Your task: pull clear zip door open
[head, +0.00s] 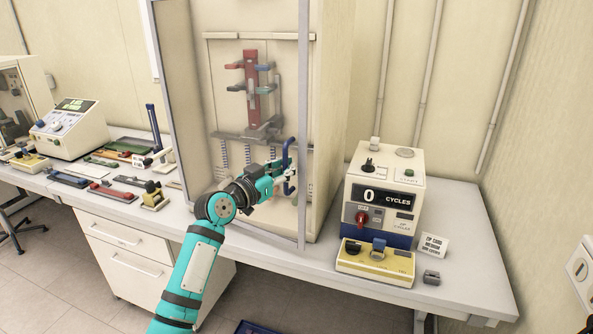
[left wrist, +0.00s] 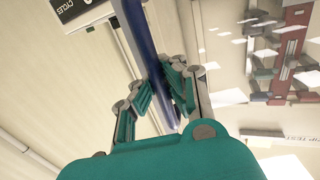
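The clear door (head: 226,110) is a see-through panel in a pale frame on the front of the tall cabinet. It stands in its frame and looks closed. Its blue upright handle (head: 288,165) is at the door's right side. My left gripper (head: 285,178) is at the handle. In the left wrist view the blue handle (left wrist: 140,35) runs between the teal fingers (left wrist: 164,95), which look closed on it from both sides. Part of the handle is hidden by the fingers. My right gripper is not in view.
Behind the clear panel stands a red post fixture (head: 252,85) with coloured arms. A cycle counter (head: 383,200) reading 0 and a small sign (head: 433,246) stand on the bench to the right. Tools and a control box (head: 70,125) are on the left bench.

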